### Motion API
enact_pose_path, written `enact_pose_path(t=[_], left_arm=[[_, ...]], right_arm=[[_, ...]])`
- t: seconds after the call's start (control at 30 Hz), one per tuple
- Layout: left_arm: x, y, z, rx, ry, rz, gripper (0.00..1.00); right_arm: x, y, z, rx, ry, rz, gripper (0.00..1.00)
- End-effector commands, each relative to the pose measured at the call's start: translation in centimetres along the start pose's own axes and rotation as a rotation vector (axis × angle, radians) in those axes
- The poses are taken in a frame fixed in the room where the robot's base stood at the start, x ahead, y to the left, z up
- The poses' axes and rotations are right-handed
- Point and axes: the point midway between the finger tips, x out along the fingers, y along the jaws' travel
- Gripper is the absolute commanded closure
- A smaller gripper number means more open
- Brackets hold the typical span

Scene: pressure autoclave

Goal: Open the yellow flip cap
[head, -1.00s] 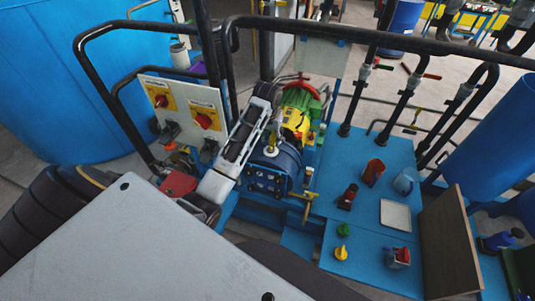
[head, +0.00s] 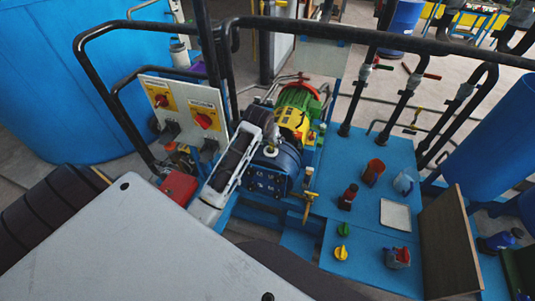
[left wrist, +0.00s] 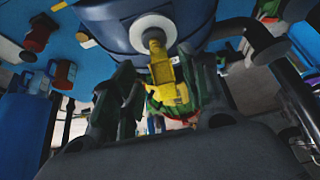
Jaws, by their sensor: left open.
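The yellow flip cap (left wrist: 162,70) shows in the left wrist view, standing out from a pale round fitting (left wrist: 153,33) on the blue pump body (left wrist: 110,25). My left gripper (left wrist: 165,98) is open, with one dark finger on each side of the cap and no clear contact. In the head view, my left gripper (head: 270,134) is over the top of the blue pump (head: 267,182), beside the green and yellow motor (head: 297,108). My right gripper is in neither view.
A black handrail (head: 380,40) crosses behind the pump. A panel with red switches (head: 182,110) stands left of it.

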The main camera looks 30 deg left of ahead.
Motion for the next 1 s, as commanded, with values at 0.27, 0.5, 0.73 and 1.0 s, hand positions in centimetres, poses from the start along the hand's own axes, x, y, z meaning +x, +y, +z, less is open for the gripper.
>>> enact_pose_path(t=[0.27,0.5,0.73,1.0], left_arm=[[0.0,0.0,0.7,0.001,0.083,0.0,0.55],[0.1,0.0,1.1,0.001,0.157,-0.001,0.55],[0.1,0.0,1.4,0.001,0.227,-0.001,0.55],[0.2,0.0,1.9,0.001,0.303,-0.001,0.55]], right_arm=[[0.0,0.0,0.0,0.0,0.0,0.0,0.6],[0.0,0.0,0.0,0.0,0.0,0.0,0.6],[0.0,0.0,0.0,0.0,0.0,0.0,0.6],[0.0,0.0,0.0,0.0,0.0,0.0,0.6]])
